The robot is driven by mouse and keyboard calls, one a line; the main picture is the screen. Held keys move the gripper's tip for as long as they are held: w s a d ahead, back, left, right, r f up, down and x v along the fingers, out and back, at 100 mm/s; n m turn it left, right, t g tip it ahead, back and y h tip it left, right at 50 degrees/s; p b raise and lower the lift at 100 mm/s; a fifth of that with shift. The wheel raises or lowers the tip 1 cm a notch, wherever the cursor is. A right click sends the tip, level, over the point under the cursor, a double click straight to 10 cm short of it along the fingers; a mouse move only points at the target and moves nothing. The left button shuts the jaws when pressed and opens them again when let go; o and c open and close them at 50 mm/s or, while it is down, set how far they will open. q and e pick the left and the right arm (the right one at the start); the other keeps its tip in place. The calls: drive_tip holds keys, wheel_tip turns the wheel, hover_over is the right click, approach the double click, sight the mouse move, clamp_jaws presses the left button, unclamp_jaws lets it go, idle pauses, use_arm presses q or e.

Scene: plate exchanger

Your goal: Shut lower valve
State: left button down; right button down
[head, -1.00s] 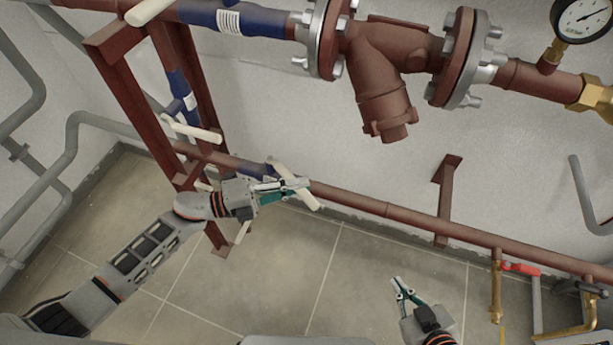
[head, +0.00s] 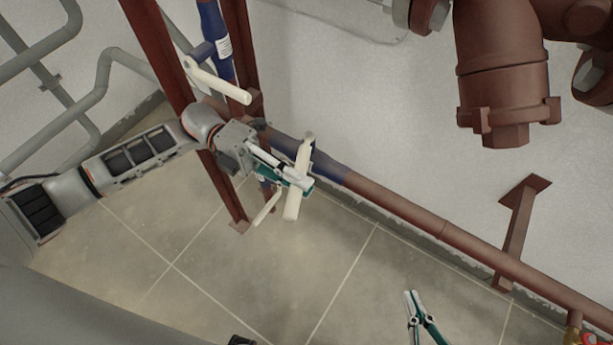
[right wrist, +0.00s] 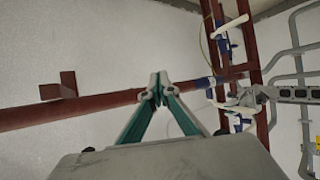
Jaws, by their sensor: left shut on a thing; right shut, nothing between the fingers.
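The lower red pipe (head: 395,203) has a blue section (head: 328,169) with a cream bar-shaped valve handle (head: 304,152). The handle stands nearly upright in the picture, across the pipe's line. My left gripper (head: 300,183) is shut on this handle near its middle and hides part of it. My right gripper (head: 411,294) is shut and empty, low and apart from the pipe in the head view. Its closed fingertips also show in the right wrist view (right wrist: 158,80), in front of the pipe. The valve body is partly hidden by my left gripper.
A large red strainer (head: 505,75) and a wall bracket (head: 518,225) are at right. The tiled floor (head: 250,270) is clear.

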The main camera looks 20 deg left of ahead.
use_arm(q)
drive_tip(key=shift+a, duration=0.15)
idle(0.3)
drive_tip(key=c, duration=2.1)
unclamp_jaws()
